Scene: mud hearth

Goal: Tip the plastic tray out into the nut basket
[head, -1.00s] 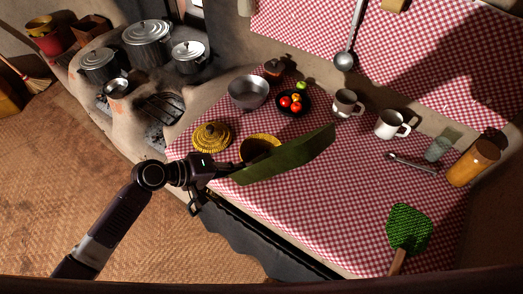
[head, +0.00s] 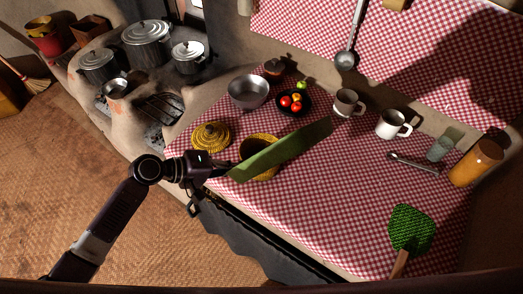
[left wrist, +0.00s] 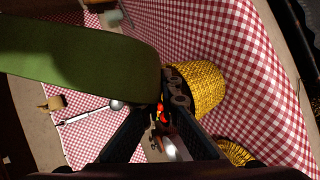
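The plastic tray (head: 290,148) is a flat green piece, held on edge and steeply tilted over the checked cloth. My left gripper (head: 222,168) is shut on its near left end. The nut basket (head: 247,146), yellow and woven, stands partly behind and below the tray; its dark inside shows in part. In the left wrist view the tray (left wrist: 80,58) extends to the left from my fingers (left wrist: 168,98), and the basket (left wrist: 205,88) is just right of them. I cannot see any nuts on the tray or falling. My right gripper is not in view.
A yellow woven lid (head: 210,136) lies left of the basket. Behind are a steel bowl (head: 248,91), a dark bowl of red fruit (head: 293,101) and two mugs (head: 391,124). A green woven fan (head: 410,229) lies at right. The cloth's front middle is clear.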

